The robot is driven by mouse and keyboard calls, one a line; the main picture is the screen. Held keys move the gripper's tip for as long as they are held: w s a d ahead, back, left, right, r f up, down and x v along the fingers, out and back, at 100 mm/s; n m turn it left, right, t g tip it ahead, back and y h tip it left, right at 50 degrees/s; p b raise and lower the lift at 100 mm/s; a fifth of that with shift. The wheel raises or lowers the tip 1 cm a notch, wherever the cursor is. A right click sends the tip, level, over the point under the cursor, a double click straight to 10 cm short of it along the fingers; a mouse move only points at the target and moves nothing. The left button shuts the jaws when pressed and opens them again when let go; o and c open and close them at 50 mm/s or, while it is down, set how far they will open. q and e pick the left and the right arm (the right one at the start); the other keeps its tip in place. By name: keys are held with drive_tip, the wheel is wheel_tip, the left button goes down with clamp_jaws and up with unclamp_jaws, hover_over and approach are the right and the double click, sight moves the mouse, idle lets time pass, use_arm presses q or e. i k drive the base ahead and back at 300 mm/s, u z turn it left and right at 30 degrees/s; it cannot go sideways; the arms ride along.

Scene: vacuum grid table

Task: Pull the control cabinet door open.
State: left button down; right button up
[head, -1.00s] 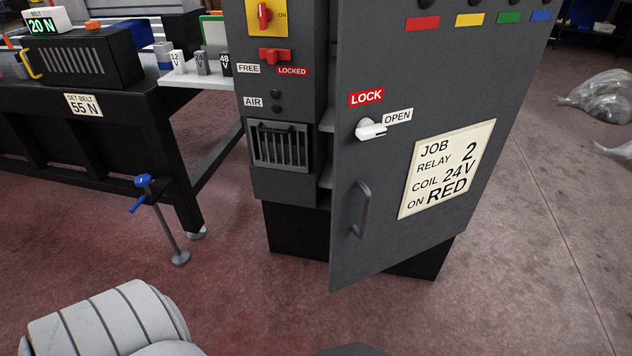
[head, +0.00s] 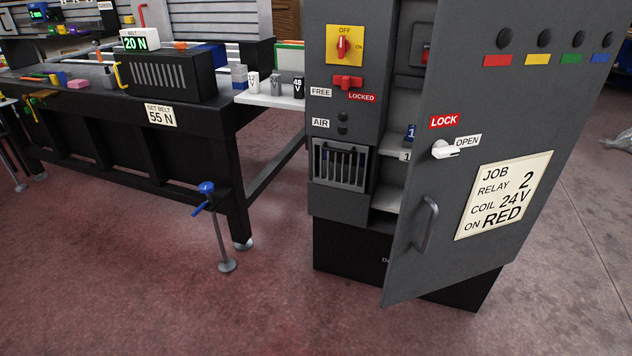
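The grey control cabinet (head: 345,205) stands at the right of the head view. Its door (head: 462,130) is ajar, swung out on its right side, with a gap at its left edge showing inner shelves (head: 385,195). The door bears a curved grey handle (head: 427,224) low on its left side. Above it a white lock knob (head: 443,149) points toward the OPEN label, below the red LOCK label (head: 444,121). A JOB card (head: 503,196) is on the door. Neither gripper is in the view.
A black workbench (head: 100,140) stands at the left, with a belt unit (head: 165,78) and several small things on it. A blue-handled stand (head: 222,230) is on the floor between bench and cabinet. The red floor before the cabinet is clear.

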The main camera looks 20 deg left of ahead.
sight(515, 86)
drive_tip(key=u, duration=1.05)
drive_tip(key=i, duration=1.1)
drive_tip(key=z, duration=0.55)
